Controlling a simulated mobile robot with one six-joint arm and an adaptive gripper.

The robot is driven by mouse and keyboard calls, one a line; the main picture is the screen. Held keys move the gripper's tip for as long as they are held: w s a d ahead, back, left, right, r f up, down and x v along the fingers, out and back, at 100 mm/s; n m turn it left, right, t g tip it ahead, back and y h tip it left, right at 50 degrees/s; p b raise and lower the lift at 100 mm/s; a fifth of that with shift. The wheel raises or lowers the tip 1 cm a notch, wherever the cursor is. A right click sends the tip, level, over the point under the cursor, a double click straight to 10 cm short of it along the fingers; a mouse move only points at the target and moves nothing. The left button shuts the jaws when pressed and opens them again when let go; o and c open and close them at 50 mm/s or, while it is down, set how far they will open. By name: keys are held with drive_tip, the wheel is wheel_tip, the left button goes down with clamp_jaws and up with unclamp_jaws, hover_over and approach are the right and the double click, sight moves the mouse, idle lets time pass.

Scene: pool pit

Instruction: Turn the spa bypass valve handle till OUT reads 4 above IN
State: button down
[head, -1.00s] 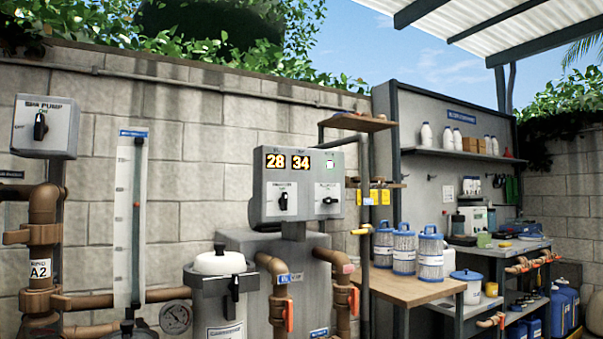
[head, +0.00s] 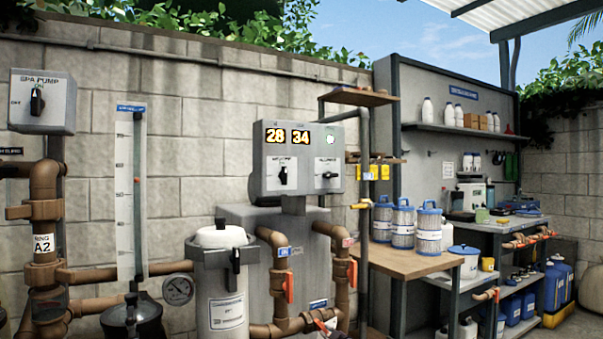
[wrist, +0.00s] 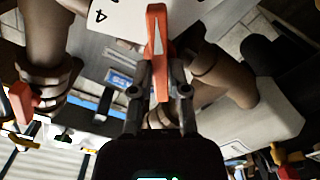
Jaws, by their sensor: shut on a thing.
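The spa bypass valve handle (wrist: 157,45) is an orange-red lever with a pale stripe, seen in the wrist view. My gripper (wrist: 160,85) is shut on it, one finger on each side of the lever. A white plate (wrist: 105,10) with a 4 shows behind its top. In the head view the heater display (head: 288,137) reads 28 on the left and 34 on the right; the small labels above are too blurred to read.
Two pipes with orange-red handles (head: 289,289) (head: 352,274) come from the grey heater. A white-lidded filter canister (head: 221,285) stands to their left. A wooden bench (head: 415,262) with several blue-topped filters is to the right. Pipes surround my gripper closely in the wrist view.

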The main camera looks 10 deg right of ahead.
drive_tip(key=shift+w+m, duration=0.1)
drive_tip(key=shift+m, duration=1.6)
drive_tip(key=c, duration=0.5)
unclamp_jaws()
drive_tip(key=shift+s, duration=0.2)
drive_tip(key=v, duration=0.6)
drive_tip(key=shift+s+d, duration=0.1)
drive_tip(key=shift+s, duration=0.25)
